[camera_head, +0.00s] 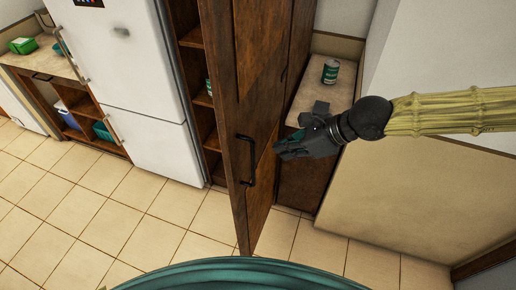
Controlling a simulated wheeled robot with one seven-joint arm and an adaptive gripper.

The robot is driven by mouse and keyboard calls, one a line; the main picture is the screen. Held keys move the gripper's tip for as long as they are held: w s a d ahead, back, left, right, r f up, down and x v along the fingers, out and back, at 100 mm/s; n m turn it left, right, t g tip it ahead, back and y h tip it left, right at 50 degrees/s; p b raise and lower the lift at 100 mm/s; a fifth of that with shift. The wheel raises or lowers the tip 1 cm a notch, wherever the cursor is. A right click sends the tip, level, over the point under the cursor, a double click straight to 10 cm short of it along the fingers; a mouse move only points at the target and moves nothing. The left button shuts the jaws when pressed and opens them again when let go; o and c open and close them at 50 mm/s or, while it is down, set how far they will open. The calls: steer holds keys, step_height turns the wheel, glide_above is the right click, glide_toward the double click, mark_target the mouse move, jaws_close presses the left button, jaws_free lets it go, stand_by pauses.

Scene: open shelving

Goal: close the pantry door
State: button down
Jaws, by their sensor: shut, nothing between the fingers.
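The pantry door (234,106) is a tall brown wooden panel standing ajar in the middle of the view. I cannot tell whether the fingertips touch the door.
A white fridge (132,70) stands left of the pantry. A can (330,71) stands on a counter (308,92) behind my gripper. A beige wall (385,205) bounds the right side. Tiled floor (110,215) is clear at the left front.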

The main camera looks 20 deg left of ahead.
mark_target(245, 155)
steer(key=shift+w+a+f+p, duration=0.15)
steer(key=shift+a+f, duration=0.4)
steer(key=shift+a, duration=0.65)
steer(key=shift+a+f+p, duration=0.2)
steer(key=shift+a+f, duration=0.4)
steer(key=shift+a, duration=0.65)
steer(key=shift+w+a+f+p, duration=0.15)
steer(key=shift+a+f, duration=0.4)
steer(key=shift+a, duration=0.65)
steer(key=shift+s+a, duration=0.15)
